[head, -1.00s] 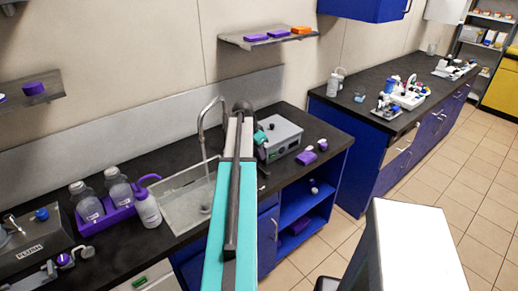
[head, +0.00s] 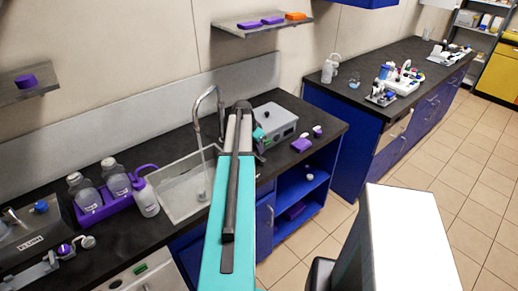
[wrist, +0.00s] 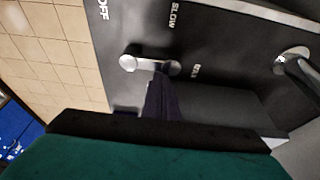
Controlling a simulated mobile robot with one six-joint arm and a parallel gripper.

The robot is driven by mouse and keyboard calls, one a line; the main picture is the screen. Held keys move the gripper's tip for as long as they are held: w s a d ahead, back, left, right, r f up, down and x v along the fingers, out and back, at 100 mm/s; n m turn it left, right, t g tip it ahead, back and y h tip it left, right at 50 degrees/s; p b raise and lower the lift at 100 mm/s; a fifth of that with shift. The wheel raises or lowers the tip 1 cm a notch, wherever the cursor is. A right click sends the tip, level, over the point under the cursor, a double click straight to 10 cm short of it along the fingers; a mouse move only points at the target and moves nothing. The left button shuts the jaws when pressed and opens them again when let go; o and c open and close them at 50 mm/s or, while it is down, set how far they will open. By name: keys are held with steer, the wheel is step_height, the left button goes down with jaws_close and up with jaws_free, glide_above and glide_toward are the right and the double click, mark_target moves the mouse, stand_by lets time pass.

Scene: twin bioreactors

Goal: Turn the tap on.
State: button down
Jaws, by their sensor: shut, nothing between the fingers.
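The tap's silver curved spout (head: 213,92) stands behind the sink basin (head: 178,188) in the head view. A thin pale vertical line shows below the spout; I cannot tell for sure whether it is water. In the wrist view a silver lever (wrist: 142,64) with a round end lies on a dark surface printed OFF, SLOW and a third word, partly hidden. My gripper (wrist: 161,82) is shut and empty, its dark fingers right at the lever, overlapping it in view; contact is hard to tell. In the head view my arm hides the gripper and lever.
A grey box device (head: 274,122) stands right of the sink. A purple rack (head: 103,207) with bottles and a white wash bottle (head: 146,198) stand left of it. A wall shelf (head: 262,28) hangs above. The tiled floor (head: 440,185) is open at right.

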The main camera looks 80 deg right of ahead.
steer(key=shift+w+a+b, duration=0.4)
steer(key=shift+a+b, duration=0.05)
steer(key=shift+b, duration=0.2)
steer(key=shift+r, duration=0.15)
steer(key=p+v, duration=0.4)
steer(key=v, duration=0.5)
steer(key=shift+s+a+r, duration=0.25)
steer(key=shift+a+r, duration=0.05)
steer(key=shift+a, duration=0.05)
steer(key=shift+s, duration=0.1)
